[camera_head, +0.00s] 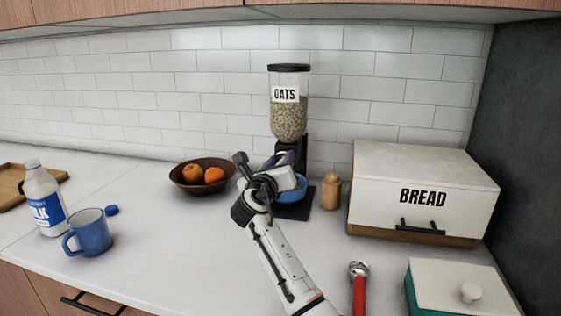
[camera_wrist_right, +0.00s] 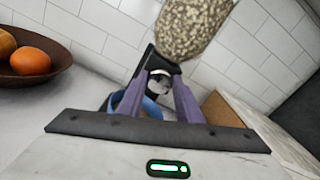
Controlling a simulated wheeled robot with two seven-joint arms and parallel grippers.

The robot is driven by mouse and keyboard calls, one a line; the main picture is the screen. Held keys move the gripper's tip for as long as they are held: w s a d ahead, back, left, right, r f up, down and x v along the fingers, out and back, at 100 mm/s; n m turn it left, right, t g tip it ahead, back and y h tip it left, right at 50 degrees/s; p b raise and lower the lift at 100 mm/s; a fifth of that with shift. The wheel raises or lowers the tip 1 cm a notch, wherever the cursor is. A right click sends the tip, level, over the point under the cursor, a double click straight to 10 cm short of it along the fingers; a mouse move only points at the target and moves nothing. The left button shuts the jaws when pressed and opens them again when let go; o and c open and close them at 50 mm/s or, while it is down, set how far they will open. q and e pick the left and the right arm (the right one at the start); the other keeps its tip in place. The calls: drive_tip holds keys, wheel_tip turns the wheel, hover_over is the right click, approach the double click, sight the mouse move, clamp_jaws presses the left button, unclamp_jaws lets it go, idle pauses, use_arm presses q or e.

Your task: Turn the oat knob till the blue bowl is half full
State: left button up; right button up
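The oat dispenser (camera_head: 288,118) stands against the tiled wall, its clear hopper holding oats. The blue bowl (camera_head: 291,190) sits on its dark base, partly hidden by my right gripper (camera_head: 276,160); its contents cannot be seen. In the right wrist view the blue bowl (camera_wrist_right: 151,108) shows between and behind the purple fingers. The right fingers (camera_wrist_right: 160,80) are apart, one on each side of the pale and dark knob (camera_wrist_right: 158,83) below the hopper (camera_wrist_right: 190,25). Whether they press on the knob is unclear. My left gripper is not in view.
A brown fruit bowl (camera_head: 186,184) is left of the dispenser. A wooden shaker (camera_head: 331,192) and bread box (camera_head: 425,180) are to the right. A blue mug (camera_head: 92,235) and milk bottle (camera_head: 42,198) stand at left. The counter's middle is clear.

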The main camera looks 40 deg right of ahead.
drive_tip(key=m+p, duration=0.1)
drive_tip(key=m, duration=0.1)
drive_tip(key=shift+m+p, duration=0.4)
drive_tip(key=shift+m, duration=2.1)
drive_tip(key=o, duration=1)
drive_tip(key=shift+o, duration=0.2)
drive_tip(key=shift+s, duration=0.1)
